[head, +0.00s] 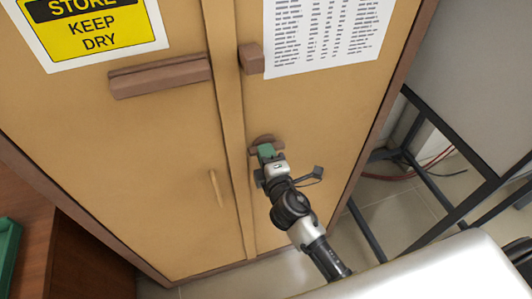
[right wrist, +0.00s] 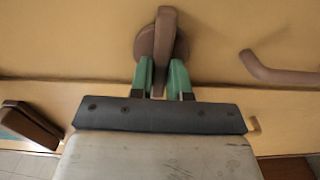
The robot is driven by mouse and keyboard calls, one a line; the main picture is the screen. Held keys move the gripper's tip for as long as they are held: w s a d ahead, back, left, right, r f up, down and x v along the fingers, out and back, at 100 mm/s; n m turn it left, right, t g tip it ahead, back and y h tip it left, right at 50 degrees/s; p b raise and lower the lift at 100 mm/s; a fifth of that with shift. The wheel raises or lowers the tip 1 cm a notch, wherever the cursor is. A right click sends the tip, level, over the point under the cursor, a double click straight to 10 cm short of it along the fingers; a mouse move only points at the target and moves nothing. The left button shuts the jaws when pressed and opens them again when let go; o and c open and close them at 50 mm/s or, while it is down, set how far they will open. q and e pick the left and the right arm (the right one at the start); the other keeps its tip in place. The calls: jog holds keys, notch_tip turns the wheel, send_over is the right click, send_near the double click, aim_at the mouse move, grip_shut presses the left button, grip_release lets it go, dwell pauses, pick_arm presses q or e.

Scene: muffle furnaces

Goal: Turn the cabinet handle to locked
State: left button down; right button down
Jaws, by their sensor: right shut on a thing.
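The tan two-door cabinet (head: 185,140) fills the middle of the head view, with both doors closed. Its brown handle (head: 264,139) is on the right door near the centre seam, mostly hidden behind my gripper. In the right wrist view the handle (right wrist: 166,28) is a brown lever on a round base, pointing between the green fingers. My right gripper (head: 266,152) is shut on the lever; its green fingers (right wrist: 163,75) sit on either side of it. My left gripper is not in view.
A brown horizontal bar (head: 160,76) and a brown block (head: 251,58) are higher on the doors. A thin pull (head: 215,188) is on the left door. A dark metal frame (head: 450,205) with red cables stands right of the cabinet. A wooden surface (head: 50,240) is at left.

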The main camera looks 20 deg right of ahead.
jog(key=shift+n, duration=0.4)
jog(key=c, duration=1.1)
grip_release()
jog(key=shift+s, duration=0.1)
jog(key=s+b, duration=0.3)
jog(key=s, duration=0.7)
jog(key=shift+s+d, duration=0.15)
jog(key=shift+s, duration=0.15)
jog(key=shift+f, duration=0.1)
